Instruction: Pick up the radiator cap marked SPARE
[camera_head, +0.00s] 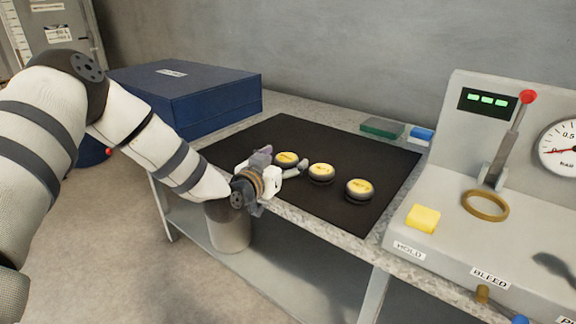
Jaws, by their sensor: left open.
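Three dark radiator caps with yellow tops sit in a row on a black mat (258,136): a left cap (287,158), a middle cap (321,171) and a right cap (359,189). Their lettering is too small to read, so I cannot tell which is marked SPARE. My left gripper (283,163) is open and empty at the left cap, and its fingers partly cover that cap. One finger reaches between the left and middle caps. Whether it touches either cap I cannot tell. My right gripper is not in view.
A large blue box (205,92) stands at the back left of the bench. A grey panel (450,215) with a red-knobbed lever (510,140) and gauge stands at right. A grey bin (230,230) is below.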

